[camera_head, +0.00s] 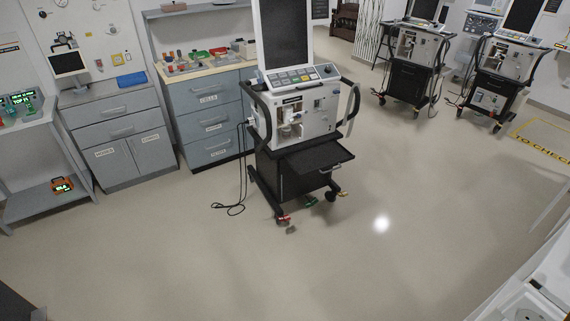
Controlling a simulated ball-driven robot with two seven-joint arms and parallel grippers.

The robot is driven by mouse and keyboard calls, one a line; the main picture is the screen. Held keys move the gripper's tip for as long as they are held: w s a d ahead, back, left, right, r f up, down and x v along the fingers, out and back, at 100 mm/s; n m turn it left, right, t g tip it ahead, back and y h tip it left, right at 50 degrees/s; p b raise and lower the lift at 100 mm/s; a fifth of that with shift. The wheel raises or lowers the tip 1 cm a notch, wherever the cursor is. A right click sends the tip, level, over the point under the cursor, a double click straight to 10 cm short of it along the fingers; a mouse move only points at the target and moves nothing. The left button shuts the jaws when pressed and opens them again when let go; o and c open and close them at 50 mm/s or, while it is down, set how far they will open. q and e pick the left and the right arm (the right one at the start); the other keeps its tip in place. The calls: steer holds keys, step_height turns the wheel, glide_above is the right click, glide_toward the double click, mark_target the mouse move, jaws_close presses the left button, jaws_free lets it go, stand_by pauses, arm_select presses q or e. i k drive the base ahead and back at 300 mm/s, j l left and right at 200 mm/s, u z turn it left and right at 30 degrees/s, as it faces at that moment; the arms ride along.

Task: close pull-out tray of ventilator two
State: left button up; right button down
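The nearest ventilator (297,115) stands upright on a wheeled cart in the middle of the view. Its black pull-out tray (320,158) sticks out at the front, below the white ventilator body and above the dark cabinet (290,180). The tray looks flat and empty. Two more ventilators stand farther back at the right, one (414,50) left of the other (507,60). No extended tray is clear on either of them. I cannot read a number on any ventilator. Neither of my grippers is in view.
Grey cabinets (120,135) and a drawer unit (207,120) with small items on top line the left wall. A loose black cable (232,207) hangs to the floor beside the near cart. The floor (330,260) in front is clear. A yellow floor marking (540,138) lies at right.

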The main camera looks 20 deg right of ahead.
mark_target(308, 162)
steer(key=i+l, duration=0.1)
steer(key=i, duration=0.45)
steer(key=i+l+u, duration=0.1)
steer(key=i, duration=0.45)
steer(key=i+l, duration=0.15)
steer(key=l, duration=0.3)
steer(key=i+l+u, duration=0.1)
steer(key=l, duration=0.4)
steer(key=i+l, duration=0.1)
steer(key=l, duration=0.4)
steer(key=k+l, duration=0.1)
steer(key=l, duration=0.35)
steer(key=k+l, duration=0.1)
steer(key=l, duration=0.35)
steer(key=u, duration=0.05)
